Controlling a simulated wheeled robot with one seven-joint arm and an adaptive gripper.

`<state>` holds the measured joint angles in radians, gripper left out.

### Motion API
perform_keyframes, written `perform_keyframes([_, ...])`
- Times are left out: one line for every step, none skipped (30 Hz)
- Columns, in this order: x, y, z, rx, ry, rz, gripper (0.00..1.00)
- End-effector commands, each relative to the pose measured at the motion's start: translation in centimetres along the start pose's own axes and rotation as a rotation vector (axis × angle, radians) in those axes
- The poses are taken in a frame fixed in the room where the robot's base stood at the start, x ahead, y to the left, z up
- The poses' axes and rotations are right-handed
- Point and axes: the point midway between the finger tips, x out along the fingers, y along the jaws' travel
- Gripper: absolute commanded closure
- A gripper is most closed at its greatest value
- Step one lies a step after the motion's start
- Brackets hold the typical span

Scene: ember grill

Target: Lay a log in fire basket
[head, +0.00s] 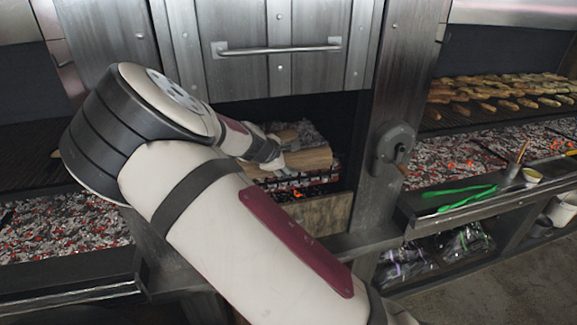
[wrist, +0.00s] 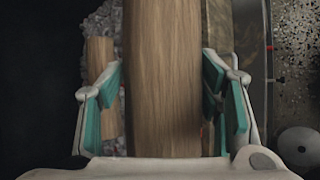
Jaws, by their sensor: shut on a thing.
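A light brown log (wrist: 162,75) lies between the teal pads of my gripper (wrist: 162,95) in the wrist view, and the gripper is shut on it. In the head view the held log (head: 307,160) is inside the firebox opening, at the top of the fire basket (head: 285,181), with glowing embers below. My gripper (head: 277,158) is at its left end, partly hidden by my arm. Another log (wrist: 99,60) lies to the left of the held log in the wrist view, over grey ash. I cannot tell whether the held log touches the basket.
A steel door with a bar handle (head: 278,48) is above the opening. A crank housing (head: 394,143) is on the post to the right. Grills with embers lie on both sides, with food (head: 500,92) on the right one. A ledge holds green tongs (head: 465,196).

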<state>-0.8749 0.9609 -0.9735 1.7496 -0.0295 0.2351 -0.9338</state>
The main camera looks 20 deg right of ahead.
Motion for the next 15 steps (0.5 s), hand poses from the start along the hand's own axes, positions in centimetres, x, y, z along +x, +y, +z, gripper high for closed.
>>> perform_keyframes([0.4, 0.7, -0.1, 0.002, -0.001, 0.005, 1.00])
perform_keyframes([0.6, 0.9, -0.3, 0.002, -0.001, 0.005, 1.00])
perform_keyframes([0.8, 1.2, -0.4, 0.002, -0.001, 0.005, 1.00])
perform_keyframes([1.1, 1.5, -0.5, 0.002, -0.002, 0.004, 1.00])
perform_keyframes([1.2, 1.7, -0.7, 0.002, -0.001, 0.004, 1.00])
perform_keyframes([1.5, 2.0, -0.9, 0.002, 0.000, 0.005, 1.00])
perform_keyframes([1.7, 2.2, -1.0, 0.002, 0.000, 0.004, 1.00])
perform_keyframes([1.9, 2.5, -1.2, 0.002, 0.000, 0.004, 1.00])
perform_keyframes([2.3, 2.8, -1.4, 0.002, -0.001, 0.003, 1.00])
perform_keyframes([2.5, 3.1, -1.5, 0.002, 0.000, 0.004, 1.00])
perform_keyframes([2.7, 3.4, -1.7, 0.002, 0.000, 0.005, 1.00])
perform_keyframes([3.0, 3.7, -1.9, 0.002, 0.000, 0.005, 1.00])
perform_keyframes([3.2, 3.9, -2.0, 0.002, 0.000, 0.005, 1.00])
perform_keyframes([3.4, 4.2, -2.1, 0.002, -0.001, 0.004, 1.00])
perform_keyframes([3.6, 4.5, -2.2, 0.002, -0.001, 0.004, 1.00])
